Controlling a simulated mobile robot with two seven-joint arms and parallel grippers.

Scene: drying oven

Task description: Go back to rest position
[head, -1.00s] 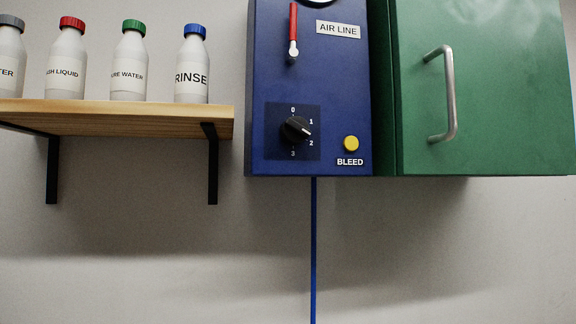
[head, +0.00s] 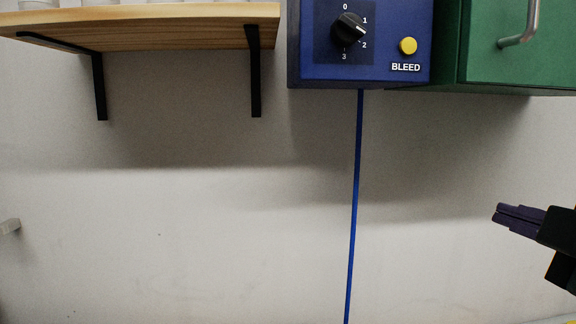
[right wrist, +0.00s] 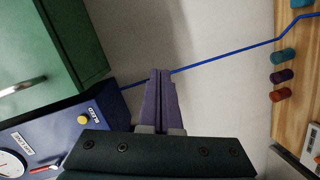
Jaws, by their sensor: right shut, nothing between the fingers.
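My right gripper (head: 499,213) comes in from the right edge in the head view, with dark purple fingers pointing left. In the right wrist view its purple fingers (right wrist: 161,75) lie together, shut with nothing between them. It is apart from the wall boxes, below the green cabinet (head: 490,70) in the head view. A small grey piece (head: 9,226) shows at the left edge of the head view; I cannot tell what it is. My left gripper cannot be made out.
The blue air line box (head: 320,72) with a black dial (head: 348,29) and yellow bleed button (head: 408,46) hangs on the wall. A blue hose (head: 355,190) runs down from it. The right wrist view shows several coloured pieces (right wrist: 282,76) on wood.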

